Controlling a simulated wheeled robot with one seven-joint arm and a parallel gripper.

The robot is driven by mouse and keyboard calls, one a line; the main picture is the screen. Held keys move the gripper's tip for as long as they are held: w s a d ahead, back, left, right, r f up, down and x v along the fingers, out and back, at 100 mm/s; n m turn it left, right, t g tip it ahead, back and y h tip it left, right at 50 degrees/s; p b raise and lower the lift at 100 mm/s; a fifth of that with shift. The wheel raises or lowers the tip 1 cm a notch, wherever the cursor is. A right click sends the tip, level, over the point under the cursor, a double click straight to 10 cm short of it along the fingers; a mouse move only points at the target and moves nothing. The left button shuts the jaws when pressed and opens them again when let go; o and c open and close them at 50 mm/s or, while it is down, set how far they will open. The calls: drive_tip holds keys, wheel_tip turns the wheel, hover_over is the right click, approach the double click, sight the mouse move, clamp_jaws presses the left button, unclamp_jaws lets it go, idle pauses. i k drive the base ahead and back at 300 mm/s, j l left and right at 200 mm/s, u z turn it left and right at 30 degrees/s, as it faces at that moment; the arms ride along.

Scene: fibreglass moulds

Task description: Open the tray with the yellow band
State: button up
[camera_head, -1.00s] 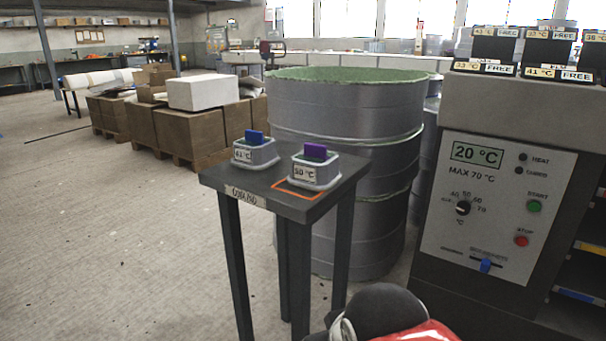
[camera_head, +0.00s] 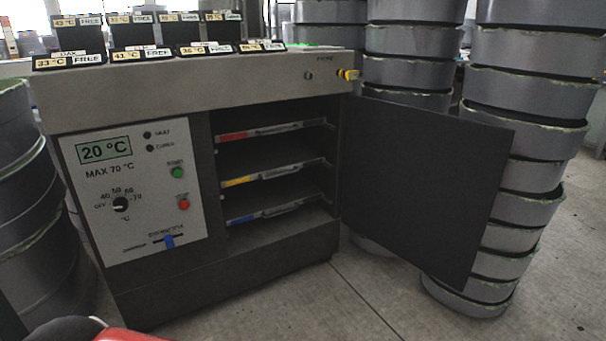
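The tray with the yellow band (camera_head: 251,181) is the middle of three trays in the dark oven cabinet (camera_head: 270,262). It sits inside the compartment, its front edge about level with the other two. The red-band tray (camera_head: 250,135) is above it and the blue-band tray (camera_head: 252,216) below it. The cabinet door (camera_head: 425,190) stands open, swung out to the right. My gripper is not in view; only a red and dark part of my own body shows at the bottom left.
The control panel (camera_head: 135,190) left of the trays reads 20 °C. Small dark blocks with temperature and FREE labels (camera_head: 140,55) stand on top of the cabinet. Stacked grey moulds (camera_head: 525,140) rise behind the door. Floor in front (camera_head: 370,300) is clear.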

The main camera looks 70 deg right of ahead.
sight(246, 160)
drive_tip(key=z, duration=2.15)
drive_tip(key=i+l+z, duration=0.3)
drive_tip(key=i, duration=0.2)
drive_tip(key=i+l+z, duration=0.15)
drive_tip(key=i+l, duration=0.05)
drive_tip(key=i, duration=0.1)
